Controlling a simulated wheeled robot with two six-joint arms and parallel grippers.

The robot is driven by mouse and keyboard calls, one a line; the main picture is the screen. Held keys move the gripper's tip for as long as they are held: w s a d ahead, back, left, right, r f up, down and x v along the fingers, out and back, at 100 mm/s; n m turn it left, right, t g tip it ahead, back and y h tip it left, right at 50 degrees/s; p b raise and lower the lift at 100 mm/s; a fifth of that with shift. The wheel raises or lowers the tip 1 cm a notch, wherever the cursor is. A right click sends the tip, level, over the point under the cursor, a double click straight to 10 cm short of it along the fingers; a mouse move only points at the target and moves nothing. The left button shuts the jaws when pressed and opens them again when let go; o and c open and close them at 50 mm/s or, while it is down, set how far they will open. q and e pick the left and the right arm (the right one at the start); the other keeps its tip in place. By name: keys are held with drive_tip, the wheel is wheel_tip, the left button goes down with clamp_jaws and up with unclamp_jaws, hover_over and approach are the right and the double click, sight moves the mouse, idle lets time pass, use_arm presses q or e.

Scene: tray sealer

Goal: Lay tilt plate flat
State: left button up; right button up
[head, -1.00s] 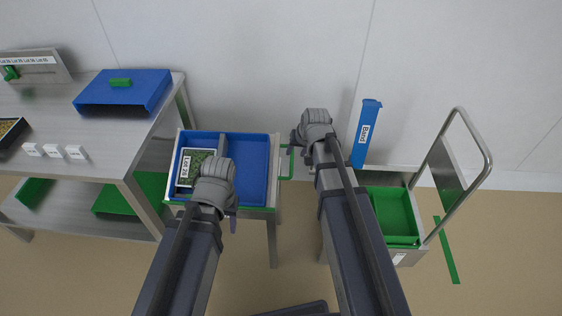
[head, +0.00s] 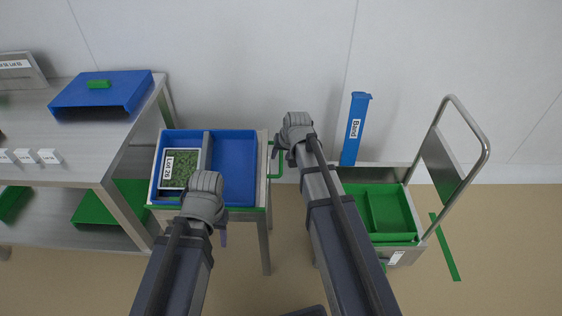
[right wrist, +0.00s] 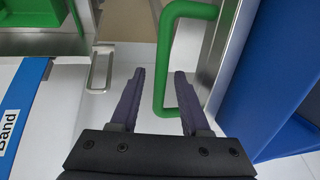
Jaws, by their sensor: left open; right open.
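A blue two-part tray (head: 236,165) sits on a metal stand; I take its bed to be the tilt plate, but cannot tell its exact angle. A green bar handle (head: 276,160) is fixed to its right side. My right gripper (head: 283,150) is at this handle, mostly hidden by its wrist in the head view. In the right wrist view, the open fingers (right wrist: 160,78) stand either side of the handle's long bar (right wrist: 164,55), not closed on it. My left gripper (head: 222,238) is open and empty at the tray's front edge, partly hidden by its wrist.
A pack labelled Lot 28 (head: 181,168) lies in the tray's left compartment. A metal bench (head: 60,125) with a blue cover (head: 105,92) stands left. At right are a blue Band post (head: 355,130) and a cart with a green bin (head: 390,212).

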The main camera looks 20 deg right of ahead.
drive_tip(key=shift+w+f, duration=0.1)
drive_tip(key=shift+f, duration=0.05)
drive_tip(key=shift+c, duration=0.2)
clamp_jaws()
idle(1.2)
